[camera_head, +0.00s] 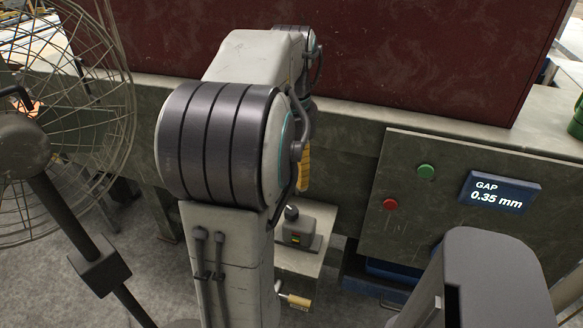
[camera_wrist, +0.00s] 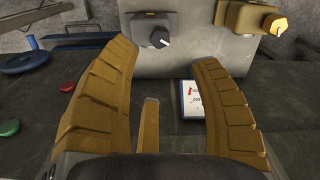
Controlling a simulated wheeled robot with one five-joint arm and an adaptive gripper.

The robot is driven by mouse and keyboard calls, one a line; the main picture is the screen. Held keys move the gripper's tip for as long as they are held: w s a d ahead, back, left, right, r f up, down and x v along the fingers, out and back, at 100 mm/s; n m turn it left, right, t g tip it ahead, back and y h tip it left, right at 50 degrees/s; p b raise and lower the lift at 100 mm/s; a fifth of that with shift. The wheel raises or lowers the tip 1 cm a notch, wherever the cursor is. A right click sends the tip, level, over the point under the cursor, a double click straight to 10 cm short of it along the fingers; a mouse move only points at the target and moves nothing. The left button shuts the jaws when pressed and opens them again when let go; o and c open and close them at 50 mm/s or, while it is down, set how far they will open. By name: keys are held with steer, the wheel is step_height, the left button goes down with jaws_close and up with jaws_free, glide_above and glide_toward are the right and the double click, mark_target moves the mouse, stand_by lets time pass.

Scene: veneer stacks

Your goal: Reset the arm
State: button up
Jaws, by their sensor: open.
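My arm rises through the middle of the head view, pale with a dark ribbed joint. It hides most of my gripper there; only a yellow piece that looks like a finger (camera_head: 304,168) shows behind the joint. In the wrist view my gripper (camera_wrist: 165,57) has two ribbed yellow fingers, spread wide apart. Nothing is held between the fingertips. A slim yellow piece (camera_wrist: 148,125) stands between the fingers lower down; I cannot tell what it is. A grey metal block with a black knob (camera_wrist: 160,39) lies beyond the fingertips.
A caged fan (camera_head: 75,125) stands at left. A control panel (camera_head: 400,250) at right has a green button (camera_head: 426,172), a red button (camera_head: 390,204) and a display (camera_head: 499,192) reading GAP 0.35 mm. A dark red block (camera_head: 400,50) stands behind.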

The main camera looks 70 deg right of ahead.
stand_by(0.5)
steer(key=m+h, duration=0.1)
glide_above(292, 208)
step_height(292, 208, down, 5)
steer(key=shift+f, duration=0.2)
steer(key=w+a+n+t, duration=0.1)
steer(key=w+a+n, duration=0.3)
steer(key=a, duration=0.7)
steer(key=w+a+n+t+p, duration=0.1)
steer(key=w+a+n, duration=0.3)
steer(key=a, duration=0.7)
steer(key=w+a+r+n+t+y+p, duration=0.1)
steer(key=w+a+n, duration=0.3)
steer(key=a+n, duration=0.4)
steer(key=a, duration=0.2)
steer(key=shift+w+a, duration=0.4)
